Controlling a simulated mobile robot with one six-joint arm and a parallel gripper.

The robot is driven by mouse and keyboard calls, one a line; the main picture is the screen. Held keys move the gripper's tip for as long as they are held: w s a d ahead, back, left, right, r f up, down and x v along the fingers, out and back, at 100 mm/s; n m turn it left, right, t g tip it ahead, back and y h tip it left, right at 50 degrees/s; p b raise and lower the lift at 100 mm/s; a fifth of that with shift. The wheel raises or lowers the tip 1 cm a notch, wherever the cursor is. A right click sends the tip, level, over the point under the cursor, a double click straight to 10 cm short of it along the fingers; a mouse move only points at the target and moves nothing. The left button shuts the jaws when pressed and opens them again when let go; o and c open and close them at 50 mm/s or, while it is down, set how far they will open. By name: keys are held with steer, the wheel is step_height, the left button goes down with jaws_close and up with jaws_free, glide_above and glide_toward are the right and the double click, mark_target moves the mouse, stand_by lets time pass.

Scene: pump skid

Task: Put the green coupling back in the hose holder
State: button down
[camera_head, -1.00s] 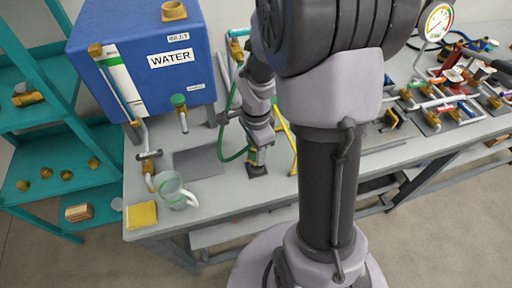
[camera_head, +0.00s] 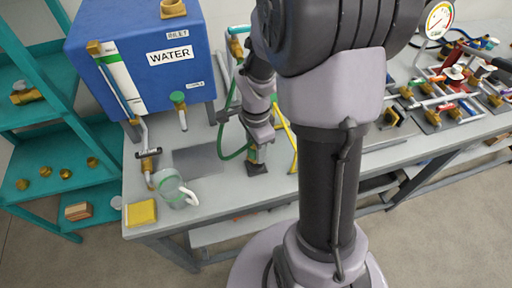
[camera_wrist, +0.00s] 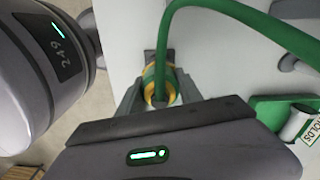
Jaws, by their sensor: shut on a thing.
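The green coupling (camera_wrist: 160,84), with yellow bands, is at the end of a green hose (camera_wrist: 245,15). My gripper (camera_wrist: 158,98) is shut on it, one finger on each side. In the head view my gripper (camera_head: 256,150) points down over a small dark holder (camera_head: 257,169) on the bench, and the coupling is in line with it. Part of the dark holder (camera_wrist: 150,58) shows just beyond the coupling in the wrist view. I cannot tell whether the coupling is fully seated in it.
A blue water tank (camera_head: 140,60) stands at the back left. A glass jug (camera_head: 172,188) and a yellow sponge (camera_head: 141,213) are left of the holder. A yellow bar (camera_head: 289,135) is just right of my gripper. Pipework with valves (camera_head: 455,105) fills the right side.

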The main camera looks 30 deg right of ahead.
steer(key=shift+f+b, duration=1.6)
steer(key=shift+f, duration=0.15)
stand_by(0.4)
steer(key=c, duration=0.7)
jaws_free()
steer(key=shift+r, duration=0.1)
step_height(320, 180, up, 17)
steer(key=p, duration=0.7)
steer(key=shift+r, duration=0.2)
steer(key=s+a+r+n+t+y+b, duration=0.1)
steer(key=s+a+r+n+t, duration=0.2)
steer(key=s+a+n, duration=0.2)
steer(key=s+a+r+n+t+y+b, duration=0.1)
steer(key=s+a+r+n+t+b, duration=0.1)
steer(key=s+a+n, duration=0.4)
steer(key=a+r+n, duration=0.1)
steer(key=a+n, duration=0.2)
steer(key=shift+s+a+n+t, duration=0.2)
steer(key=shift+a+n+t, duration=0.15)
steer(key=shift+n+t, duration=0.05)
